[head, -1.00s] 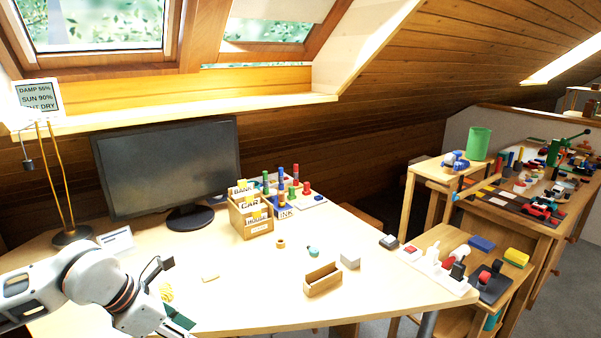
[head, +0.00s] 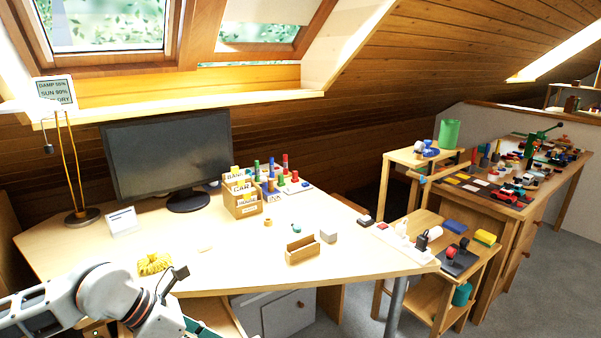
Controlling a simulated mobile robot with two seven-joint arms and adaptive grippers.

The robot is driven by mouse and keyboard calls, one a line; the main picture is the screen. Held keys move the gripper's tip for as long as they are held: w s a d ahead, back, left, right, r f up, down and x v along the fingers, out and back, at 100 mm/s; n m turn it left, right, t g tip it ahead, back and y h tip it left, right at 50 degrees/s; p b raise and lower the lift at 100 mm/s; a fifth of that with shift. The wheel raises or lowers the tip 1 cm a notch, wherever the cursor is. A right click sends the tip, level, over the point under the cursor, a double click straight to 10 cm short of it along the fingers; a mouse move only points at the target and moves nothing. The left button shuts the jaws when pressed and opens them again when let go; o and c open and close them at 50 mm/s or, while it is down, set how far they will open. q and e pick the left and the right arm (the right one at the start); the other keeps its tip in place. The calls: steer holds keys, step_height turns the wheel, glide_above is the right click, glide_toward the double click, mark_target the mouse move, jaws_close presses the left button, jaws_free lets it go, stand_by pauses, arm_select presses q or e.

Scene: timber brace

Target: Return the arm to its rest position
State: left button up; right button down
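My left arm (head: 100,298) comes in from the lower left, in white and grey links, bent in front of the desk's near edge. My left gripper (head: 186,300) is at its right end, with a dark finger part raised and a dark green piece below at the picture's bottom edge. The gripper is partly cut off, so I cannot tell if it is open or shut, and I see nothing clearly held. My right arm and gripper are not in view.
The desk (head: 240,265) holds a monitor (head: 168,150), a yellow bundle (head: 154,263), a wooden file box (head: 243,200), a small wooden tray (head: 302,249) and a grey block (head: 328,236). A low side table (head: 425,222) stands right. Grey floor (head: 560,270) is clear at far right.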

arm_select(q)
steer(key=s+d+r+n+t+h, duration=0.1)
steer(key=s+d+r+n+h, duration=0.2)
steer(key=d+n+h, duration=0.4)
steer(key=s+d+r+n+t+h, duration=0.2)
steer(key=d+r+n+h, duration=0.2)
steer(key=d, duration=0.5)
steer(key=w+a+f+n+t+y, duration=0.3)
steer(key=a+f+n+t+y, duration=0.9)
steer(key=n, duration=1)
steer(key=s+a+f+n+g+y, duration=0.1)
steer(key=s+a+f+n+g, duration=0.2)
steer(key=s+f, duration=0.4)
steer(key=s+a+f+n+g+y, duration=0.2)
steer(key=s+a+f+n+g, duration=0.2)
steer(key=f, duration=0.9)
steer(key=s+n, duration=0.2)
steer(key=shift+s+a+f+n+y+p, duration=0.2)
steer(key=shift+s+a+n+y+p, duration=0.05)
steer(key=shift+s+n+y+p, duration=0.1)
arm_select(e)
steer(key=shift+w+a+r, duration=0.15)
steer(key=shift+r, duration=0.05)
